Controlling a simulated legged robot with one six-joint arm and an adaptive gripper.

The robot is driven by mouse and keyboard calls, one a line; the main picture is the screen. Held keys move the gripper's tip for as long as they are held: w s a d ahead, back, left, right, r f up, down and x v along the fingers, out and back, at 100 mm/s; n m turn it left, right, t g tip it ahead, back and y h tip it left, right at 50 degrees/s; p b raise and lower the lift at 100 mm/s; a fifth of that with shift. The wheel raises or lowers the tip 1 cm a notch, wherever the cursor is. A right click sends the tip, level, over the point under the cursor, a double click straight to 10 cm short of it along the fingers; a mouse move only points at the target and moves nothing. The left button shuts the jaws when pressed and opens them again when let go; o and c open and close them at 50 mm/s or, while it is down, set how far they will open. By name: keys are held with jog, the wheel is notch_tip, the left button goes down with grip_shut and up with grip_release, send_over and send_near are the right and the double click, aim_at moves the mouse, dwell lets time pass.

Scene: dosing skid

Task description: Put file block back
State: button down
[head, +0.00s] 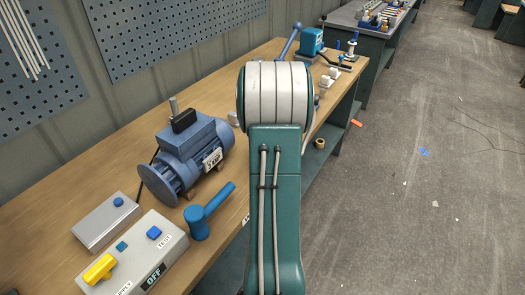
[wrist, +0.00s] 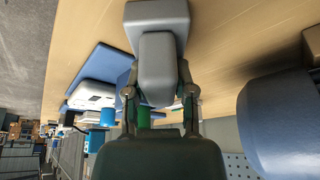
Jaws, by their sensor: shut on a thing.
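In the wrist view my gripper (wrist: 158,72) is shut on a grey block, which I take to be the file block (wrist: 157,62). One finger lies along each side of it. A wider grey piece (wrist: 157,14) shows just beyond it; I cannot tell whether the two are joined or only in line. The wooden bench top (wrist: 225,25) lies behind them, and contact with it is unclear. In the head view my own arm hides the gripper and the block.
A blue motor (head: 190,155) stands on the bench (head: 85,190), left of my arm. A blue-handled tool (head: 205,210), a yellow-knobbed control box (head: 135,262) and a grey box (head: 108,220) are nearer. A teal vise (head: 311,42) stands at the far end. The floor at right is mostly clear.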

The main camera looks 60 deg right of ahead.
jog(key=shift+c, duration=2.2)
grip_release()
jog(key=shift+r, duration=0.1)
jog(key=v, duration=1.2)
